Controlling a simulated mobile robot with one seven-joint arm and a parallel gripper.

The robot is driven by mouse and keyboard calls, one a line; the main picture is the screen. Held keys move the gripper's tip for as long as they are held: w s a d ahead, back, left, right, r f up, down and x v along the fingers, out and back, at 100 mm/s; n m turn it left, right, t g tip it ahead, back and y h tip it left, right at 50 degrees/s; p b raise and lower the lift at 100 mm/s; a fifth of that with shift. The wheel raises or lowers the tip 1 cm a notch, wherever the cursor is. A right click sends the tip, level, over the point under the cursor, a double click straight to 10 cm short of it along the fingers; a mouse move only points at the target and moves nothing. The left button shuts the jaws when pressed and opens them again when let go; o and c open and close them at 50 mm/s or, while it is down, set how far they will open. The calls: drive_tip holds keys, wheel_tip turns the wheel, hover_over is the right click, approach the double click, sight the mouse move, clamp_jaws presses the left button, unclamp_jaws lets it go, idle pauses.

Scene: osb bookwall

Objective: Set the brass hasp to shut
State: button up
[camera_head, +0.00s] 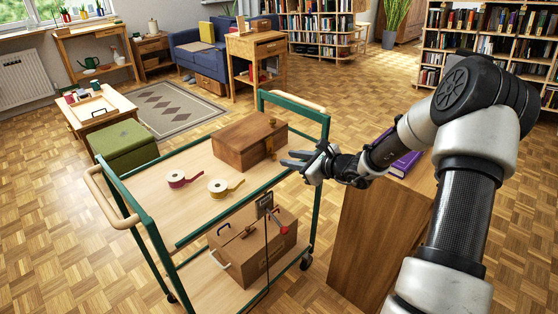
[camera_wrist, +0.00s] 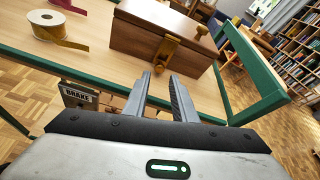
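The brass hasp (camera_head: 270,147) is on the front of a brown wooden box (camera_head: 240,142) on the upper deck of a green-framed cart. The box lid looks down. Another small brass-coloured piece (camera_wrist: 200,32) shows farther right along the box. My gripper (camera_head: 286,160) is in front of the box, apart from the hasp.
Two ribbon spools, one red (camera_head: 178,178) and one yellow (camera_head: 219,187), lie left of the box. The cart's green rail (camera_wrist: 255,75) rises at the right. A brown case (camera_head: 252,247) sits on the lower shelf. A wooden cabinet (camera_head: 375,235) stands beneath my arm.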

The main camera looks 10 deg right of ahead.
sight(275, 156)
drive_tip(key=x, duration=0.6)
drive_tip(key=shift+w+a+b, duration=0.15)
drive_tip(key=shift+b, duration=0.25)
drive_tip(key=shift+c, duration=0.2)
clamp_jaws()
